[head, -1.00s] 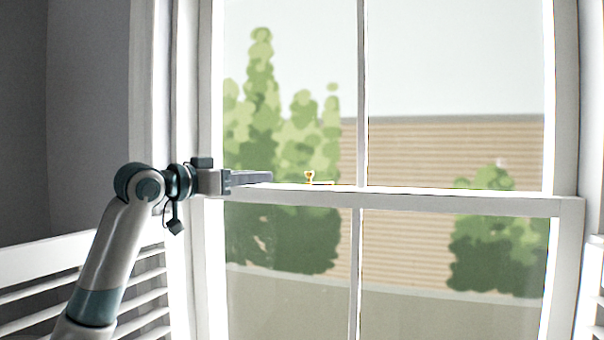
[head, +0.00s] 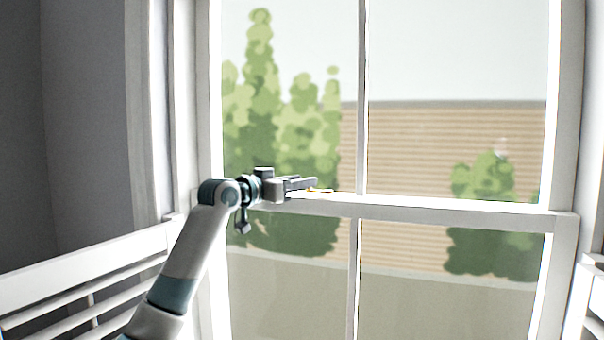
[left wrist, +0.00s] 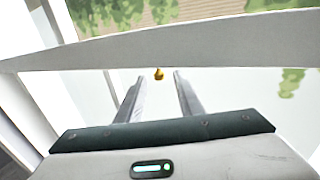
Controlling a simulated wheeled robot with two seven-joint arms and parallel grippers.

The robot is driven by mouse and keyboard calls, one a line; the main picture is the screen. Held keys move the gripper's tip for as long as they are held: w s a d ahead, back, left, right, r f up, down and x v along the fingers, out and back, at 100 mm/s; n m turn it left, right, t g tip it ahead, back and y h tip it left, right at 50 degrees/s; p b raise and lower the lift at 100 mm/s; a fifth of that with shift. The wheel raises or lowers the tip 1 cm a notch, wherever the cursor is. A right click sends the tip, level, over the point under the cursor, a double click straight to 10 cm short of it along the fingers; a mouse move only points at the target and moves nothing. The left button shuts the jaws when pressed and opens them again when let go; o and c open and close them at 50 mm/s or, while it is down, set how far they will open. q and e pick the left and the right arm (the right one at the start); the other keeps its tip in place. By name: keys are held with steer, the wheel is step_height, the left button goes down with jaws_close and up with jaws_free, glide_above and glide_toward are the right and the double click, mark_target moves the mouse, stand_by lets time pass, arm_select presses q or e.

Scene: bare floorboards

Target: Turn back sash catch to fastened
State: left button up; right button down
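The sash catch (head: 320,190) is a small brass piece on top of the sash's meeting rail (head: 420,209), left of the upright glazing bar. In the head view my left gripper (head: 312,184) reaches in from the left and covers most of it. In the left wrist view the brass knob (left wrist: 159,73) shows in the gap between the fingertips or just beyond them. The two fingers (left wrist: 157,82) are apart, with no visible contact on the knob. The catch's lever angle cannot be made out. My right gripper is not in view.
The window frame's left jamb (head: 208,110) stands behind my left arm. White slatted shutters (head: 85,262) flank the window low on the left, with another edge at the lower right. The rail right of the catch is clear.

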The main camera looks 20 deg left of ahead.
arm_select(q)
steer(key=shift+w+d, duration=0.25)
steer(key=shift+w, duration=0.2)
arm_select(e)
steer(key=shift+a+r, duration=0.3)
arm_select(q)
steer(key=shift+c, duration=0.7)
jaws_close()
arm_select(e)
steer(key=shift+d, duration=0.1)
